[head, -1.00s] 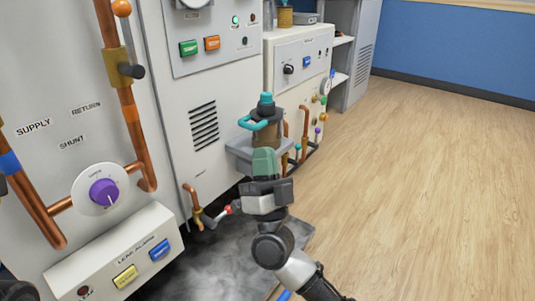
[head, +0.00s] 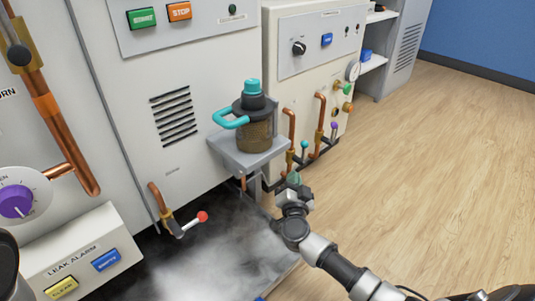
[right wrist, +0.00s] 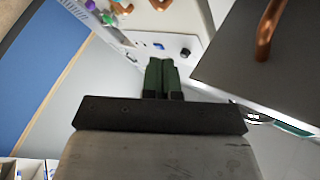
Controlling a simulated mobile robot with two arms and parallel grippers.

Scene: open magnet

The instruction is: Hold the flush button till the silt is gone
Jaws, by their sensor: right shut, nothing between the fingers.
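A strainer with a teal cap, teal handle and clear bowl (head: 256,125) stands on a grey bracket on the cabinet front. Its bowl looks brown and murky inside. A blue button (head: 327,40) sits beside a black knob on the second cabinet's panel; its label is too small to read. My right gripper (head: 294,178) is below and right of the strainer, apart from it and from the blue button. In the right wrist view its green fingers (right wrist: 161,75) are together and empty, with a white panel and knob beyond. My left gripper is out of view.
The grey bracket (head: 245,153) juts out above my right gripper. Copper pipes (head: 291,135) with small valves run down the second cabinet. A red-tipped lever valve (head: 202,217) stands over a misty dark floor tray. A leak alarm box (head: 80,265) is lower left. Wooden floor at right is clear.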

